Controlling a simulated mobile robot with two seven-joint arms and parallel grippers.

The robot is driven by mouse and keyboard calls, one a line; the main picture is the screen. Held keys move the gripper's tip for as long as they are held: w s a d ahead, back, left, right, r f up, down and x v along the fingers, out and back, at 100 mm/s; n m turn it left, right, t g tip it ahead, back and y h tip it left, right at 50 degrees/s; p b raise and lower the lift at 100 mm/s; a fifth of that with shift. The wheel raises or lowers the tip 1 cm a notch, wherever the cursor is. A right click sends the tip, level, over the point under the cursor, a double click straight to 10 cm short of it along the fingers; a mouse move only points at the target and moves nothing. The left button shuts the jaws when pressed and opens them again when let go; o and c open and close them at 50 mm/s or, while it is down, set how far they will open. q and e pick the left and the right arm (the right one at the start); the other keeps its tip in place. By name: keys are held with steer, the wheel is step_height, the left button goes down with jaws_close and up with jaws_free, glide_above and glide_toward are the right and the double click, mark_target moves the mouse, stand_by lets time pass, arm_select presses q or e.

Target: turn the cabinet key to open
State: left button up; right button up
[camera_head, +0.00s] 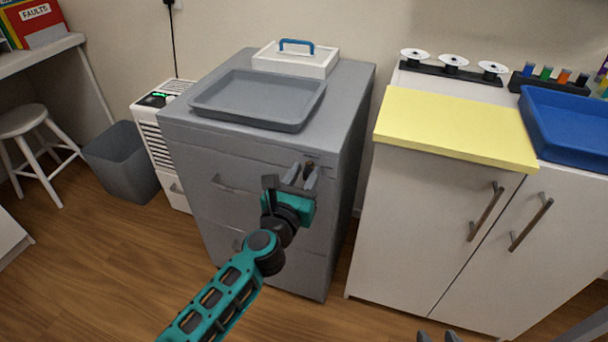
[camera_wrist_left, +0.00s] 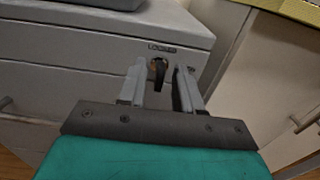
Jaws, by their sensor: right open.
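The grey drawer cabinet (camera_head: 341,125) stands in the middle of the head view, its drawers shut. Its lock and dark key (camera_wrist_left: 160,74) are at the top right of the front, under a small label (camera_wrist_left: 162,47). The key's grip hangs downward, with a brass-coloured part above it. My left gripper (camera_head: 302,177) is in front of the lock. In the left wrist view its two fingers (camera_wrist_left: 160,90) stand either side of the key, with gaps visible. Only the fingertips of my right gripper (camera_head: 438,337) show, at the bottom edge, away from the cabinet and empty.
A grey tray (camera_head: 258,122) and a white box with a blue handle (camera_head: 296,62) sit on the cabinet. A white cupboard (camera_head: 420,220) stands to the right, with protruding handles. A grey bin (camera_head: 122,165) and a white appliance (camera_head: 160,150) are on the left. Floor is clear in front.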

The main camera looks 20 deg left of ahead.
arm_select(q)
steer(key=shift+w, duration=0.2)
arm_select(e)
steer(key=shift+w+r, duration=0.1)
steer(key=shift+r, duration=0.25)
arm_select(q)
jaws_close()
arm_select(e)
steer(key=shift+a, duration=0.15)
steer(key=shift+f, duration=0.15)
